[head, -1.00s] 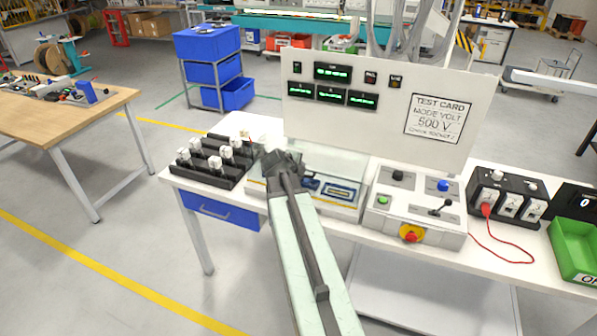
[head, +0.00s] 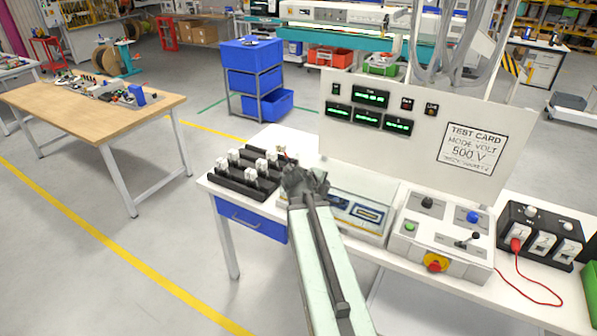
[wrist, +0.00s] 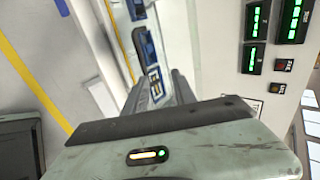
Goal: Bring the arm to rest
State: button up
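My gripper (head: 303,177) is at the end of my pale green arm, over the left end of the test unit with the clear cover (head: 350,205) on the white bench. In the wrist view the two dark fingers of my gripper (wrist: 160,88) stand apart. I see nothing held between them; a blue-framed part (wrist: 152,68) of the bench unit shows beyond the gap. The tips are small in the head view, and whether they touch anything there cannot be told.
A black rack (head: 248,178) with several white plugs stands left of my gripper. An upright panel (head: 400,125) with green displays rises behind. A control box (head: 440,235) and a black socket box (head: 540,235) with a red cable are to the right.

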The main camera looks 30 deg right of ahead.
jog(key=w+a+f+n+y+b, duration=0.2)
jog(key=a+f+n, duration=0.2)
jog(key=a, duration=0.7)
jog(key=w+a+f+n+y+b, duration=0.25)
jog(key=a+f, duration=0.25)
jog(key=a, duration=0.6)
jog(key=s+a+f+n+g+y, duration=0.1)
jog(key=s+a+n, duration=0.2)
jog(key=a+n, duration=0.2)
jog(key=s+a+f+n+g+y+b, duration=0.1)
jog(key=s+a+f+n+g, duration=0.1)
jog(key=n, duration=0.9)
jog(key=s+a+f+n+g+y, duration=0.1)
jog(key=s+a+f+n+y, duration=0.1)
jog(key=s+a+n, duration=0.3)
jog(key=a+n, duration=0.2)
jog(key=n, duration=0.1)
jog(key=shift+a+g, duration=0.3)
jog(key=shift+d, duration=0.15)
